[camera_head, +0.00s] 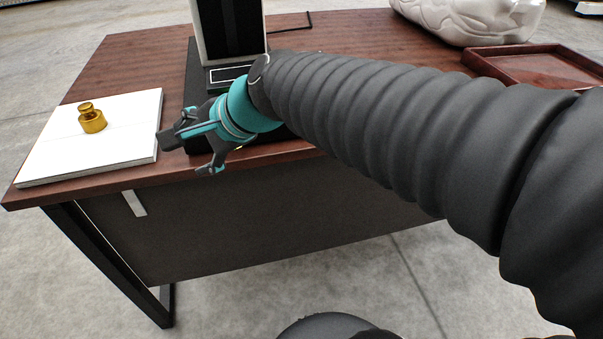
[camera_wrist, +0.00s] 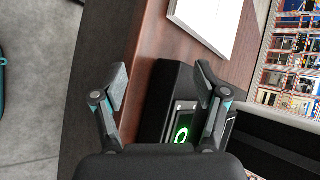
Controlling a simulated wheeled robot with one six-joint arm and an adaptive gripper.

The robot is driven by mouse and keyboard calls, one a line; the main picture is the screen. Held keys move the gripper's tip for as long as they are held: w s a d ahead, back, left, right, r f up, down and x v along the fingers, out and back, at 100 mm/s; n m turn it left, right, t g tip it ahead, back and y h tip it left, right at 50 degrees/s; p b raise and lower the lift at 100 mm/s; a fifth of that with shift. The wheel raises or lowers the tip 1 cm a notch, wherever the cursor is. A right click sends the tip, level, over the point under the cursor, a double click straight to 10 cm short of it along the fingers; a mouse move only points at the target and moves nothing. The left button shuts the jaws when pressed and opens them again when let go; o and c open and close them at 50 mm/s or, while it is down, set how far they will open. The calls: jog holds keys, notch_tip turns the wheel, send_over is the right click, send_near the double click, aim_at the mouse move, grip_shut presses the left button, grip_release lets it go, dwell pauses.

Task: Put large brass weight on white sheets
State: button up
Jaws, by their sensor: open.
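The large brass weight (camera_head: 92,118) stands upright on the white sheets (camera_head: 130,150), toward the far middle of the stack, at the left end of the desk. The sheets also show at the top of the wrist view (camera_wrist: 212,22), but the weight is out of that view. My gripper (camera_head: 188,150) is just right of the sheets, above the desk's front edge, apart from the weight. In the wrist view my gripper (camera_wrist: 163,90) is open, with nothing between its fingers.
A black device (camera_head: 232,40) with a dark base stands behind my gripper; its green-lit display (camera_wrist: 183,133) shows in the wrist view. A brown tray (camera_head: 535,62) and a white sculpted object (camera_head: 470,18) lie at the right. The desk (camera_head: 140,60) is bare behind the sheets.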

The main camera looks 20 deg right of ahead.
jog(key=s+d+f+n+h, duration=0.3)
jog(key=s+d+n, duration=0.3)
jog(key=d, duration=0.2)
jog(key=s+d+f+n+g+h, duration=0.1)
jog(key=s+d+f+n+h, duration=0.3)
jog(key=d, duration=0.5)
jog(key=s+f+n, duration=0.1)
jog(key=s+n, duration=0.1)
jog(key=shift+s+n, duration=0.3)
jog(key=shift+s, duration=0.1)
